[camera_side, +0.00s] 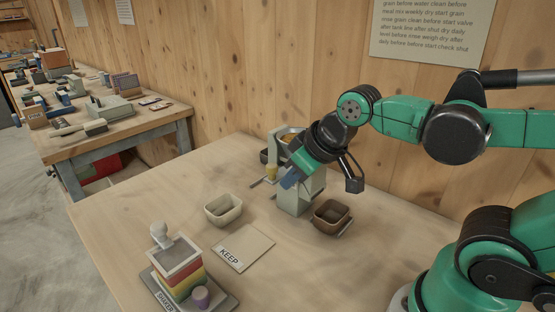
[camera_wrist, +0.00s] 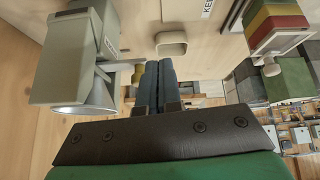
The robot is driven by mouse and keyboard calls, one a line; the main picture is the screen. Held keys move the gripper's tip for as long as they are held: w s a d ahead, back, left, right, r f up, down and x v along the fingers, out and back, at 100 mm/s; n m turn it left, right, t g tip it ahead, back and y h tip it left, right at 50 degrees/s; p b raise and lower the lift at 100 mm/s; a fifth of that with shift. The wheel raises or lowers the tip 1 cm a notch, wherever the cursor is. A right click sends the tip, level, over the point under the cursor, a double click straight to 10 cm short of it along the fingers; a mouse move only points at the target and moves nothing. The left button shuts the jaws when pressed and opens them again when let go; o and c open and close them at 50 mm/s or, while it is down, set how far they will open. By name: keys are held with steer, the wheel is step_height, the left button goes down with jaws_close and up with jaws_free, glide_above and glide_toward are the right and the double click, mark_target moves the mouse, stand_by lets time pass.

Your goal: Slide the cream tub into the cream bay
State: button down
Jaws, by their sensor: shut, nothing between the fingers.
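The cream tub (camera_side: 223,209) stands upright on the table, left of the grey-green mixer (camera_side: 305,190) and apart from it. It also shows in the wrist view (camera_wrist: 171,37), beyond my fingertips. My gripper (camera_side: 288,178) is in front of the mixer, above the table and to the right of the tub, not touching the tub. Its blue fingers are together and empty, as the wrist view (camera_wrist: 158,72) shows. I cannot make out a cream bay; my wrist hides part of the mixer.
A brown tub (camera_side: 331,213) stands right of the mixer. A dark tub (camera_side: 264,156) is partly hidden behind it. A yellow knob (camera_side: 271,172) is close left of my fingers. A KEEP card (camera_side: 243,249) lies in front. A layered sieve stack (camera_side: 178,268) stands at front left.

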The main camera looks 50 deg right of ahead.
steer(key=w+a+r+n+g, duration=0.1)
steer(key=w+r+n+g, duration=0.1)
steer(key=w+n, duration=0.35)
steer(key=n+g, duration=0.5)
steer(key=n, duration=0.6)
glide_toward(231, 201)
steer(key=s+a+r, duration=0.2)
steer(key=a, duration=0.4)
steer(key=f, duration=1)
steer(key=shift+d, duration=0.3)
steer(key=d, duration=0.3)
steer(key=shift+d, duration=0.5)
steer(key=d, duration=0.3)
steer(key=shift+d, duration=0.25)
